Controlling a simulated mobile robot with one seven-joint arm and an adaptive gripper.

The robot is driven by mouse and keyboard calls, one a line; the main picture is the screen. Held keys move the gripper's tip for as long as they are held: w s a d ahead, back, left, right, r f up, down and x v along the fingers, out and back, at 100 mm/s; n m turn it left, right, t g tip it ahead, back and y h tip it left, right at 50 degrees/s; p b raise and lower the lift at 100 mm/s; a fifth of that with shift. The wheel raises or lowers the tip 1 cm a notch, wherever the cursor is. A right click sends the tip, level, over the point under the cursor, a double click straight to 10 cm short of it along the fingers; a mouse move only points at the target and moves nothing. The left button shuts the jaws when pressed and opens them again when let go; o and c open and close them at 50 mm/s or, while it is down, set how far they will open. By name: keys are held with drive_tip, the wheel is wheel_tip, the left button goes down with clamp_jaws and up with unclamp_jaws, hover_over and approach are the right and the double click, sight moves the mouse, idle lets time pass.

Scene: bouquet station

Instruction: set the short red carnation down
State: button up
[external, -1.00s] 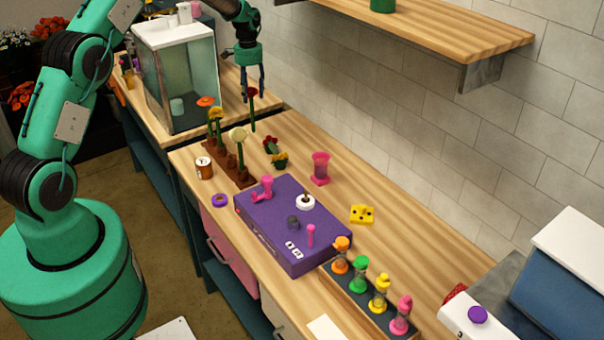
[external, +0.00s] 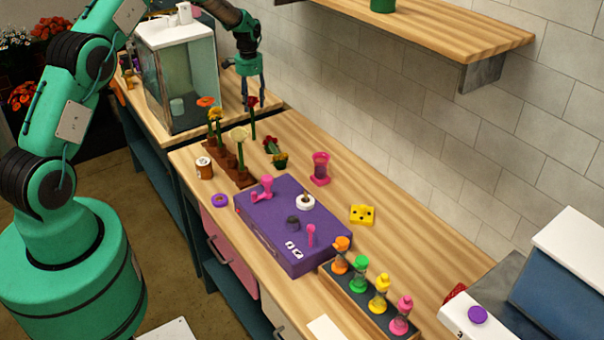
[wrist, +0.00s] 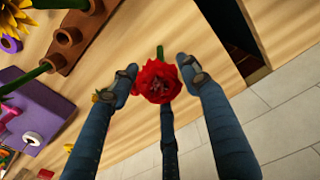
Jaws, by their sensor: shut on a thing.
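The red carnation (external: 252,102) hangs upright, bloom up and green stem down, from my gripper (external: 254,92) above the back part of the wooden counter. In the wrist view its red bloom (wrist: 157,82) sits between the fingers of my gripper (wrist: 158,78), which is shut on it. A bit of green stem shows past the bloom. The stem's lower end is close to the counter (external: 330,150); I cannot tell whether it touches. Another red flower (external: 270,144) is low on the counter to the right of it.
A brown flower rack (external: 243,181) with several upright flowers stands just to the front left. A yellow flower (external: 281,157) is low nearby. A pink vase (external: 320,168), purple box (external: 262,225) and glass cabinet (external: 163,100) surround the area. The wall is behind.

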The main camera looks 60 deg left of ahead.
drive_tip(key=shift+f, duration=0.15)
drive_tip(key=o, duration=1.1)
drive_tip(key=shift+r+b, duration=0.4)
drive_tip(key=shift+r, duration=3.5)
drive_tip(key=shift+d+r, duration=0.1)
